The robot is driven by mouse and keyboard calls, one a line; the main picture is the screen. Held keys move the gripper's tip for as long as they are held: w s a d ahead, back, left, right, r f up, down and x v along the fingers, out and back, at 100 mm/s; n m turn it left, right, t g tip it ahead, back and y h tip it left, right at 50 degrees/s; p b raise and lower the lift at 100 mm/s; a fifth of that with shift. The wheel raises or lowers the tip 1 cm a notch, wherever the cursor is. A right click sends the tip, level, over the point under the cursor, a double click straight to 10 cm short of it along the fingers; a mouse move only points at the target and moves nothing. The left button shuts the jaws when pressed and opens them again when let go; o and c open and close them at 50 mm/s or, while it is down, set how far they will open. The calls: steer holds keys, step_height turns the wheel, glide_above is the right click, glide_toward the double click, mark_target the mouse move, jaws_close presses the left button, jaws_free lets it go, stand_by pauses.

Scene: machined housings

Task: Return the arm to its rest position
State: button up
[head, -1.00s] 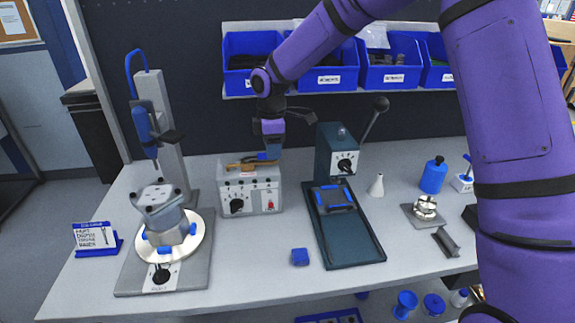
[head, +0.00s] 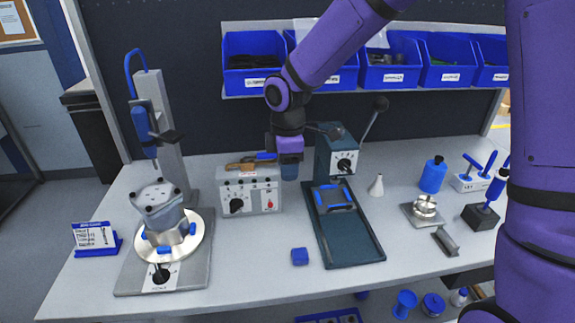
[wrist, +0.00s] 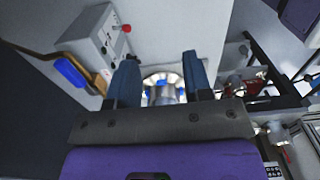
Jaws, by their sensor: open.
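My purple arm reaches in from the right of the head view. My gripper (head: 289,172) hangs above the bench, between the grey control box and the dark green press. In the wrist view, its two blue fingers (wrist: 160,70) stand apart with nothing between them. Beyond the fingers, a metal housing on a round plate shows farther off. In the head view, that grey housing (head: 163,212) sits on the white round plate (head: 202,238) of the fixture at the left.
The control box (head: 262,192) with a wooden-handled tool on top stands left of my gripper. The press (head: 345,245) with a lever stands close on its right. Blue bins (head: 245,75) line the shelf behind.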

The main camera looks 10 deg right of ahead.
steer(key=s+d+r+m+t+h, duration=0.1)
steer(key=s+d+r+m, duration=0.4)
steer(key=d+r, duration=0.15)
steer(key=s+d+r+m+t, duration=0.2)
steer(key=s+d+r+m, duration=0.3)
steer(key=r, duration=0.3)
steer(key=s+d+r+m+t, duration=0.1)
steer(key=s+d+r+m, duration=0.1)
steer(key=s+d+m, duration=0.2)
steer(key=s+d+r+m+t+y, duration=0.1)
steer(key=s+d+r+m, duration=0.1)
steer(key=s, duration=0.9)
steer(key=shift+d+r+m, duration=0.35)
steer(key=shift+d+m, duration=0.55)
steer(key=shift+d, duration=0.25)
